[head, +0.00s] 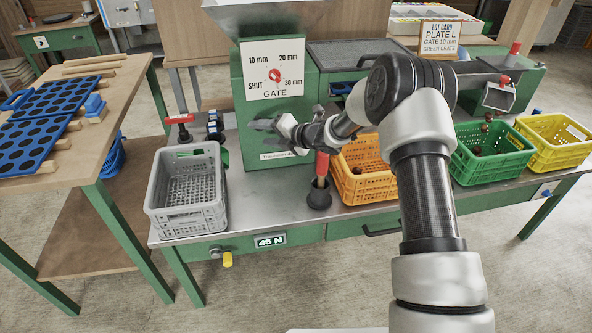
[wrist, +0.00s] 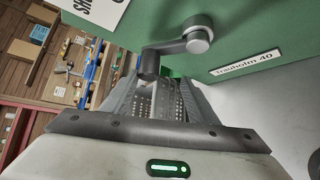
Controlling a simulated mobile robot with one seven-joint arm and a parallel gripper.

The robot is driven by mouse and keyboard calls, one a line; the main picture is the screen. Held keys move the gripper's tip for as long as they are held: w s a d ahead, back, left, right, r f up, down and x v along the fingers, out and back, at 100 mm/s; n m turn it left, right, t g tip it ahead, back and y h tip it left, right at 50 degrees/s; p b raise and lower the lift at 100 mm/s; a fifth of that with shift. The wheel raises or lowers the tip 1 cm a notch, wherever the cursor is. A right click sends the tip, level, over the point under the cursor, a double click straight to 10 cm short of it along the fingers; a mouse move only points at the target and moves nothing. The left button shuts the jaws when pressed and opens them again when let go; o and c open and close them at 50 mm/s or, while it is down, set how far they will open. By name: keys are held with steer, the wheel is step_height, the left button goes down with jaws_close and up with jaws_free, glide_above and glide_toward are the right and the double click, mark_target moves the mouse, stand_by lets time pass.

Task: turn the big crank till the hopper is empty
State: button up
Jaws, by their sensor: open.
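The big crank (wrist: 172,47) is grey, on the green machine in the wrist view; its hub is upper right and its handle end hangs lower left. My gripper (wrist: 150,95) is open below it, with the handle end between or just beyond the fingertips; I cannot tell which. In the head view my gripper (head: 268,125) is at the machine's front, and I cannot make out the crank there. The hopper (head: 250,14) is at the top edge, its inside not visible. Below it is the gate dial (head: 274,76); its pointer's setting is unclear.
The grey crate (head: 186,215) stands left, looking empty. The orange crate (head: 365,190), green crate (head: 490,172) and yellow crate (head: 552,152) stand right. Brown chestnuts are in and above the green one. A red-handled tool (head: 322,165) stands below my gripper. The lot card (head: 438,38) reads plate L, gate 10 mm, green crate.

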steer(key=s+d+f, duration=0.6)
steer(key=s+d, duration=0.2)
steer(key=d, duration=0.2)
steer(key=shift+f+b, duration=0.35)
stand_by(0.7)
steer(key=shift+w, duration=0.1)
stand_by(0.4)
